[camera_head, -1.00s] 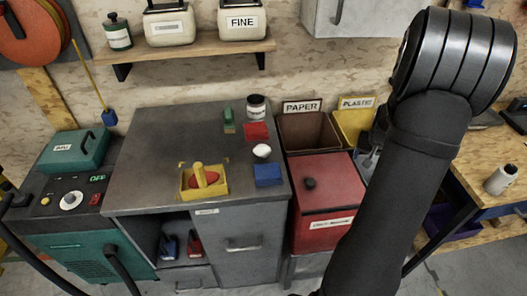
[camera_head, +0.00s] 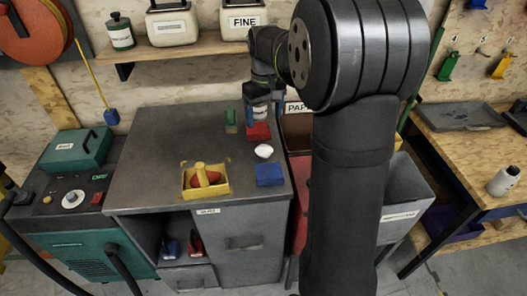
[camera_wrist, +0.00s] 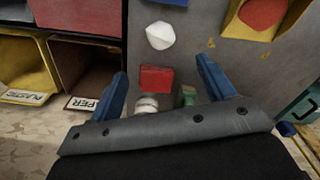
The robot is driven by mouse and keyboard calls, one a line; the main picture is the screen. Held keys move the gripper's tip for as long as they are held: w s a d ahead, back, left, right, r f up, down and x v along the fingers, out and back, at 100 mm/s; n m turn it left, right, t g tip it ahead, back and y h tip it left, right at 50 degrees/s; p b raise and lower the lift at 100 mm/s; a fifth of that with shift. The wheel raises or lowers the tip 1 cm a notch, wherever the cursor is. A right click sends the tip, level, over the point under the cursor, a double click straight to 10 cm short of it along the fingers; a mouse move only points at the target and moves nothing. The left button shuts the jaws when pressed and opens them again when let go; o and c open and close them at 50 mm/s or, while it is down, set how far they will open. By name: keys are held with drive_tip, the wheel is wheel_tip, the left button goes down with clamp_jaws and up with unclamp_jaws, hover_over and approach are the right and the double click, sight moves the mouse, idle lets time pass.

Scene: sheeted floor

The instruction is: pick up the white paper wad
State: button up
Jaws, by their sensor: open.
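The white paper wad (camera_head: 264,151) lies on the grey cabinet top (camera_head: 150,150), between a red block (camera_head: 258,131) and a blue block (camera_head: 270,174). In the wrist view the wad (camera_wrist: 160,35) is whole and unobstructed, beyond the fingertips. My gripper (camera_wrist: 162,66) has its two blue fingers spread wide, with nothing held between them. The red block (camera_wrist: 156,78) shows between the fingers in that view. In the head view my arm reaches over the back right of the cabinet top, and the fingers are hard to make out.
A white-lidded jar (camera_wrist: 146,103) and a green block (camera_head: 231,120) stand near the red block. Bins, one labelled paper (camera_wrist: 82,103), stand beside the cabinet. A shelf (camera_head: 200,50) hangs behind.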

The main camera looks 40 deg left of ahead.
sight(264, 146)
wheel_tip(264, 146, down, 9)
drive_tip(key=shift+f, duration=0.2)
drive_tip(key=shift+a+f, duration=0.15)
drive_tip(key=shift+f, duration=1.25)
drive_tip(key=shift+a+f, duration=0.1)
drive_tip(key=shift+f, duration=1.25)
drive_tip(key=shift+w, duration=0.1)
drive_tip(key=c, duration=1)
